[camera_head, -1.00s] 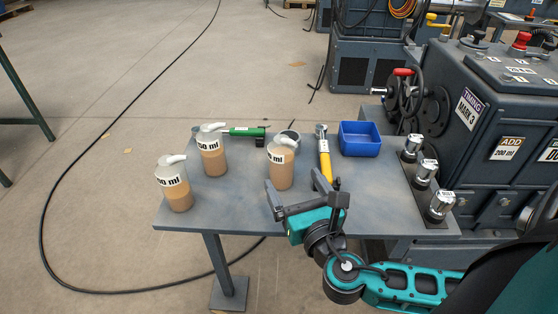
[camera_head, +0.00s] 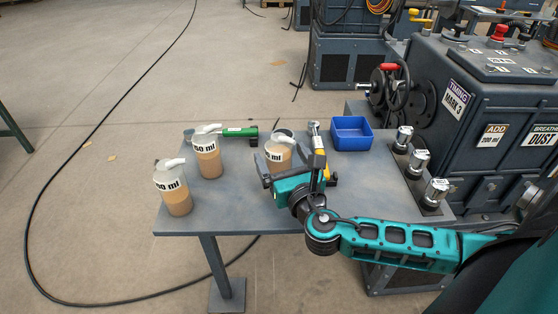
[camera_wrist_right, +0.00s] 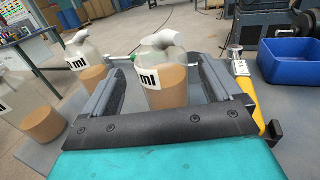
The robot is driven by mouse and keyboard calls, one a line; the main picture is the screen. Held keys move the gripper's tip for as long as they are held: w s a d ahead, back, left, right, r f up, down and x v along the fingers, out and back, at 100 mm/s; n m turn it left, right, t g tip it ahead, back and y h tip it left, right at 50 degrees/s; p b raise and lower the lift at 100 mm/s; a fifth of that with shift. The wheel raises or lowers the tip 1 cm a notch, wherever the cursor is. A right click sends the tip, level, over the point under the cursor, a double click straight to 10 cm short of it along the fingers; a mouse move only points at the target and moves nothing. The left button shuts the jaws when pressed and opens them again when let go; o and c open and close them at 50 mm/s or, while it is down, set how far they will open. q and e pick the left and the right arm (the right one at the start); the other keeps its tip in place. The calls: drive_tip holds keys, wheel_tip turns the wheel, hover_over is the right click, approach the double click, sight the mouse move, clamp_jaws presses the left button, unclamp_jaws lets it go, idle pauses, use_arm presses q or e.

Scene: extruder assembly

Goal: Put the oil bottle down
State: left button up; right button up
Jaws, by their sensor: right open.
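Three clear oil bottles with white spouts, "ml" labels and brown oil stand upright on the grey table (camera_head: 240,212): the left bottle (camera_head: 176,192), the middle bottle (camera_head: 207,160) and the right bottle (camera_head: 278,151). My right gripper (camera_head: 289,162) is open and low at the right bottle, hiding its lower part in the head view. In the right wrist view the right bottle (camera_wrist_right: 165,88) stands between the two open fingers of the gripper (camera_wrist_right: 160,78), with a gap visible at the right finger. My left gripper is not in view.
A yellow-handled tool (camera_wrist_right: 245,88) lies close by the right finger. A green-handled tool (camera_head: 240,132), a grey round cup (camera_head: 285,133) and a blue bin (camera_head: 351,134) are at the back. Several silver-capped parts (camera_head: 419,163) line the right edge.

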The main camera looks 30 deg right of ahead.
drive_tip(key=x, duration=0.5)
drive_tip(key=shift+w+d+f+b, duration=0.1)
drive_tip(key=shift+d+f+b, duration=0.05)
drive_tip(key=shift+f+b, duration=0.2)
drive_tip(key=c, duration=1.1)
drive_tip(key=shift+c, duration=1.1)
drive_tip(key=shift+r, duration=0.2)
